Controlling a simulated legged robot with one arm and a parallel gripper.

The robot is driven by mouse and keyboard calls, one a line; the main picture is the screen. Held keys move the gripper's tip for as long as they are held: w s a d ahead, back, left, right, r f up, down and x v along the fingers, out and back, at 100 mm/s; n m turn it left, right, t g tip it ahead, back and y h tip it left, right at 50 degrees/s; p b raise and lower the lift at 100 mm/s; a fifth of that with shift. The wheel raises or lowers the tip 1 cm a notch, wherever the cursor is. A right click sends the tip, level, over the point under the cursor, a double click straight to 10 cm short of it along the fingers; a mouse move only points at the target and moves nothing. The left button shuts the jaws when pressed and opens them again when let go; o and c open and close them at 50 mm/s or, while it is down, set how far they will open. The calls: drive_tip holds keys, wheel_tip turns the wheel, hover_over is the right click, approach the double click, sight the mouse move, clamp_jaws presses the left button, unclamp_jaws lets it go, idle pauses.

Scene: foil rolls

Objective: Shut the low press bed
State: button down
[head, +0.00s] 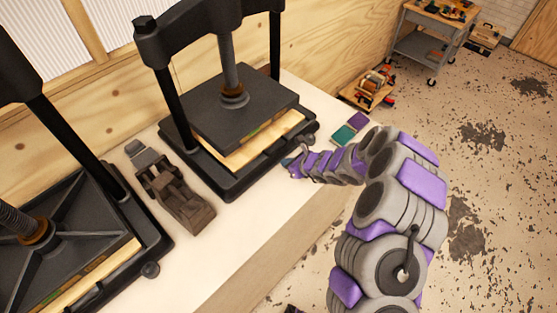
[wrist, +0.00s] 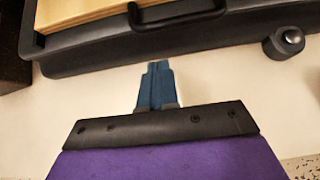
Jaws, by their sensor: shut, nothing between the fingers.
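The middle black press (head: 222,100) stands on the white bench. Its low bed (head: 240,183) carries a pale wooden board (head: 262,142) that shows past the front of the black platen. In the wrist view, the bed's dark front edge (wrist: 90,52) spans the top, with a black bar handle (wrist: 180,20) on it. My gripper (wrist: 157,66) has its blue fingers together and empty, pointing at the front edge just below the handle; whether they touch it I cannot tell. In the head view, my gripper (head: 288,163) is at the bed's front right side.
A second black press (head: 75,240) stands at the left. A brown and grey block-like tool (head: 175,190) lies between the presses. A round black knob (wrist: 284,42) is right of the handle. Teal and purple pieces (head: 345,134) lie on the bench beyond my gripper. The bench front is clear.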

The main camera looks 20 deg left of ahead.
drive_tip(key=v, duration=1)
drive_tip(key=shift+d+r, duration=0.15)
